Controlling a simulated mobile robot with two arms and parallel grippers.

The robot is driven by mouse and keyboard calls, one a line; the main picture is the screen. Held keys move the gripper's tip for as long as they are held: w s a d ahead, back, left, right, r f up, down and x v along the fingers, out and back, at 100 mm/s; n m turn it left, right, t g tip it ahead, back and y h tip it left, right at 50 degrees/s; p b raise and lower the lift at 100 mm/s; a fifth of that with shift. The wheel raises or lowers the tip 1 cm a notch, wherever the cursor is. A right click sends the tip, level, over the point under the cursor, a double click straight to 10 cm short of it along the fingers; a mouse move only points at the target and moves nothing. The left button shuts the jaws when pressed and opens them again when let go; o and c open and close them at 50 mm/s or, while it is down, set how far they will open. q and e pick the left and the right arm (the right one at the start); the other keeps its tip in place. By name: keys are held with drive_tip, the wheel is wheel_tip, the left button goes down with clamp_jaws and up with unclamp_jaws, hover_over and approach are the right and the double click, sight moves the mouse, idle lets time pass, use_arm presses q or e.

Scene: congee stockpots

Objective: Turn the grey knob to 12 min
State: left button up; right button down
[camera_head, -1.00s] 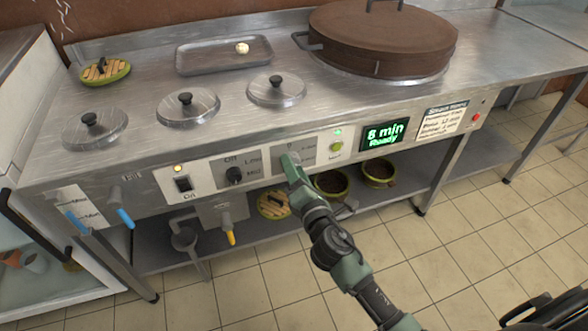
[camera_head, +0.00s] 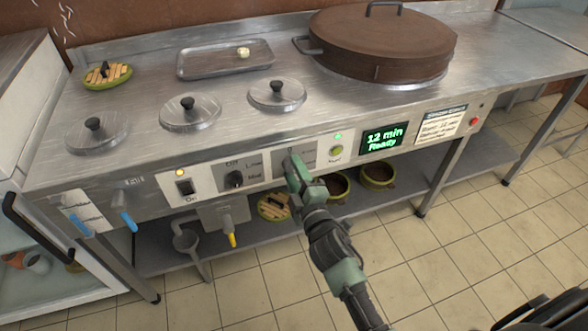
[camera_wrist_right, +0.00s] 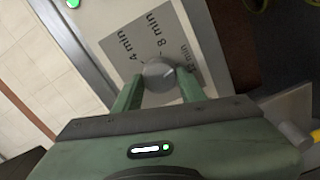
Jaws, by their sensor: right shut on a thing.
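The grey knob (camera_wrist_right: 158,74) sits on a grey plate with "4 min" and "8 min" labels in the right wrist view. My right gripper (camera_wrist_right: 158,88) has a green finger on each side of it and is shut on it. In the head view my right gripper (camera_head: 294,166) covers the knob on the front panel. The display (camera_head: 384,140) on the panel reads "12 min Ready" in green. My left gripper is not in view.
Left of the gripper are a black knob (camera_head: 234,179) and a power switch (camera_head: 186,187). A green button (camera_head: 337,150) is just right of it. A large brown lid (camera_head: 382,42) covers the right of the counter.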

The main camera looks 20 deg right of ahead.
drive_tip(key=shift+m, duration=0.4)
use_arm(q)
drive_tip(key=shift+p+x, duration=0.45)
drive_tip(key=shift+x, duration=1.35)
use_arm(e)
drive_tip(key=shift+m, duration=0.9)
drive_tip(key=c, duration=0.8)
unclamp_jaws()
drive_tip(key=shift+c, duration=0.2)
drive_tip(key=shift+s, duration=0.1)
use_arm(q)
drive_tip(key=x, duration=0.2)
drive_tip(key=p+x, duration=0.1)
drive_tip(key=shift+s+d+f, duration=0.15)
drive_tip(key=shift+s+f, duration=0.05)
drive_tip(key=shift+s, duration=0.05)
use_arm(e)
drive_tip(key=s, duration=0.7)
drive_tip(key=shift+s+d, duration=0.15)
drive_tip(key=shift+s, duration=0.2)
